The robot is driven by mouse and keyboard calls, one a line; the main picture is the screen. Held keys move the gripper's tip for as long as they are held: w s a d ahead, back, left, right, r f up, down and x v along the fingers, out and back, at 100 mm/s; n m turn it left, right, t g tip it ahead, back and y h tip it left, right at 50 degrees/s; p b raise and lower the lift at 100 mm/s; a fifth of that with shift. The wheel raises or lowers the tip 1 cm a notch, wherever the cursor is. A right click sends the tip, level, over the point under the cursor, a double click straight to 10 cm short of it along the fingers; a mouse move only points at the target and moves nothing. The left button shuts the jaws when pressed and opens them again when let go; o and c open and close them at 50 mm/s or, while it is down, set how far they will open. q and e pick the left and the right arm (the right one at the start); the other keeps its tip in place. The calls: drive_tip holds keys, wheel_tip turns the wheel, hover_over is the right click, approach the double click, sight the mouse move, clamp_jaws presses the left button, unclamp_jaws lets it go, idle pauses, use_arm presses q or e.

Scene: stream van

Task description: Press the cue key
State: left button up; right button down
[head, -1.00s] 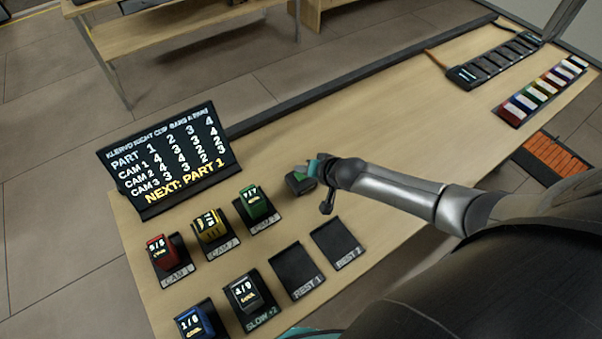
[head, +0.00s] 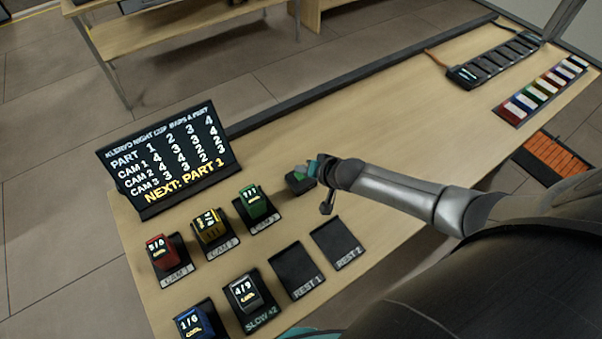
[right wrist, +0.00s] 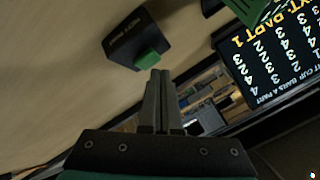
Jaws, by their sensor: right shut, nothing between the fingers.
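The cue key appears to be the small dark box with a green button (head: 300,181) on the wooden table, right of the display board. In the right wrist view the box (right wrist: 135,38) shows with its green button (right wrist: 148,59) near the fingertips. My right gripper (head: 319,167) is shut and empty, beside the box at its right. Its two fingers (right wrist: 160,78) are together, with their tips just below the button in the wrist picture. I cannot tell whether they touch it. My left gripper is not in view.
A dark display board (head: 168,160) stands at left. Red (head: 161,252), yellow (head: 211,227), green (head: 254,203), blue (head: 193,323) and grey (head: 245,292) counters sit on pads. Two rest pads (head: 297,270) are empty. A black strip (head: 492,62) and coloured pieces (head: 543,92) lie far right.

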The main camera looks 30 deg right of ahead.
sight(303, 177)
drive_tip(key=shift+f+b, duration=0.45)
drive_tip(key=shift+f, duration=0.3)
idle(0.6)
idle(0.3)
drive_tip(key=shift+r+p, duration=1)
drive_tip(key=shift+p, duration=0.05)
wheel_tip(303, 177, up, 5)
drive_tip(key=p, duration=0.5)
idle(0.5)
